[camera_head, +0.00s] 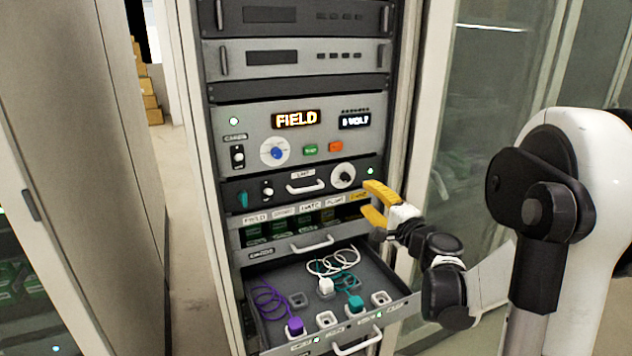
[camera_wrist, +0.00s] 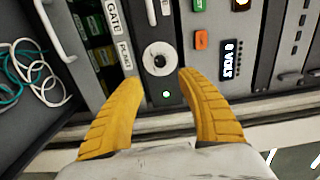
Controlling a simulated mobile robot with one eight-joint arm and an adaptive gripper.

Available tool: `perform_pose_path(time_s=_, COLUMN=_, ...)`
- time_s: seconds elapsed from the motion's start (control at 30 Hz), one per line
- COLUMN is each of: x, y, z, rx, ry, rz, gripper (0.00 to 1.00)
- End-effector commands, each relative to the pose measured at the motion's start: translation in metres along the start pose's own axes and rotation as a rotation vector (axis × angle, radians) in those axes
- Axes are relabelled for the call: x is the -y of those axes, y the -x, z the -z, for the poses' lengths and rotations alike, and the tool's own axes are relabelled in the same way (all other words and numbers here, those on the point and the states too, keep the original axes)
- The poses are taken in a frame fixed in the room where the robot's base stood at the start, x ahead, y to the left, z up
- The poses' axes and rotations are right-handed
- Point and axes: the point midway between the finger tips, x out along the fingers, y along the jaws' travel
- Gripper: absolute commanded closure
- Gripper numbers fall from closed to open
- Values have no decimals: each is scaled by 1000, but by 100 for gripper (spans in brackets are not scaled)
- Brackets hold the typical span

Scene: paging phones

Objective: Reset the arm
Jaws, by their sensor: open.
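My gripper (camera_head: 374,203) has two yellow fingers and is open and empty. In the head view it is in front of the right side of the rack, beside the row of labelled card slots and below the round knob (camera_head: 343,176). The wrist view shows both fingers (camera_wrist: 160,85) spread apart, with the knob (camera_wrist: 160,58) and a small lit lamp in the gap between them. I cannot tell how far the fingertips are from the panel. My arm comes in from the right.
An open drawer (camera_head: 407,306) below the gripper holds white, teal and purple coiled cords with plugs and several sockets. The unit above has a FIELD display (camera_head: 297,119), a blue knob (camera_head: 277,153), and green and orange buttons. A glass-fronted cabinet (camera_head: 490,110) stands right.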

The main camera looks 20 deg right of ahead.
Motion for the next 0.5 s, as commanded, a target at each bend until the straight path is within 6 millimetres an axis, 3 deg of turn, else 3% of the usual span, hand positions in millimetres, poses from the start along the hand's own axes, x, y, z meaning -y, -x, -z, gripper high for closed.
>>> perform_pose_path(time_s=0.13, x=1, y=0, z=-4, rx=6, ry=7, rz=-5, gripper=55)
perform_pose_path(time_s=0.23, x=4, y=1, z=-27, rx=47, ry=60, rz=-41, gripper=55)
perform_pose_path(time_s=0.37, x=5, y=14, z=-93, rx=171, ry=230, rz=-151, gripper=55)
perform_pose_path(time_s=0.5, x=-6, y=57, z=-173, rx=346, ry=492, rz=-308, gripper=55)
